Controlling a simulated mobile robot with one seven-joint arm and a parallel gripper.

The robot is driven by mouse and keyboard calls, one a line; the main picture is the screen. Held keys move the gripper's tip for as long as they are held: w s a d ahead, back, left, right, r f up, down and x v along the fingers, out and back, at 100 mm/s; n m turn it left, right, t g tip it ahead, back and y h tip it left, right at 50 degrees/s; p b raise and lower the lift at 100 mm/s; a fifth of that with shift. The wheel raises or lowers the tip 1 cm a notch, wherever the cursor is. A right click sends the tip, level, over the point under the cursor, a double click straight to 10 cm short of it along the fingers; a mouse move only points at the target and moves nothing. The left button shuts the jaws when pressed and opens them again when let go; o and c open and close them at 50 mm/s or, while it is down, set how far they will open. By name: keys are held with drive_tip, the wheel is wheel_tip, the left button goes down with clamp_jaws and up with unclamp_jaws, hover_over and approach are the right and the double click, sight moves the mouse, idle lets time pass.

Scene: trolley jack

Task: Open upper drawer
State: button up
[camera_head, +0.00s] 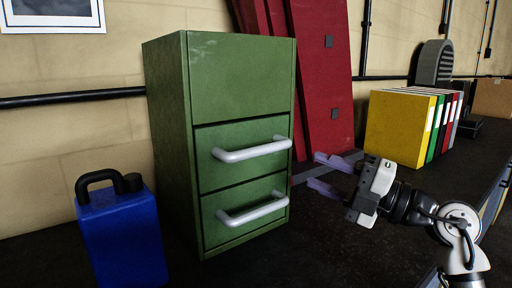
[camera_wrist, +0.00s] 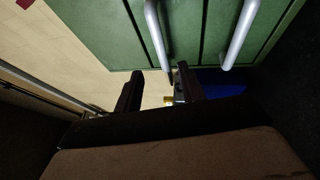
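A green cabinet (camera_head: 240,75) stands upright with two drawers, both closed flush. The upper drawer (camera_head: 218,175) has a grey bar handle (camera_head: 250,152); the lower drawer has a similar handle (camera_head: 252,210). My gripper (camera_head: 318,171) is open and empty, just right of the cabinet front, with its fingers pointing left. In the wrist view the cabinet (camera_wrist: 100,30) fills the top. The upper handle (camera_wrist: 156,35) lines up between my two fingertips (camera_wrist: 159,69), and the lower handle (camera_wrist: 240,35) lies to the right. I see no contact between fingers and handle.
A blue canister (camera_head: 122,235) stands left of the cabinet. Red panels (camera_head: 325,70) lean on the wall behind it. A row of binders, the nearest yellow (camera_head: 398,130), stands behind my gripper at right. The dark surface before the drawers is clear.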

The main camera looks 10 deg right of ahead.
sight(268, 151)
drive_tip(key=p+x, duration=0.3)
drive_tip(key=x, duration=0.8)
drive_tip(key=shift+a+r, duration=0.1)
drive_tip(key=shift+r, duration=0.05)
drive_tip(key=shift+p+x, duration=0.3)
drive_tip(key=shift+x, duration=0.5)
drive_tip(key=shift+c, duration=0.2)
clamp_jaws()
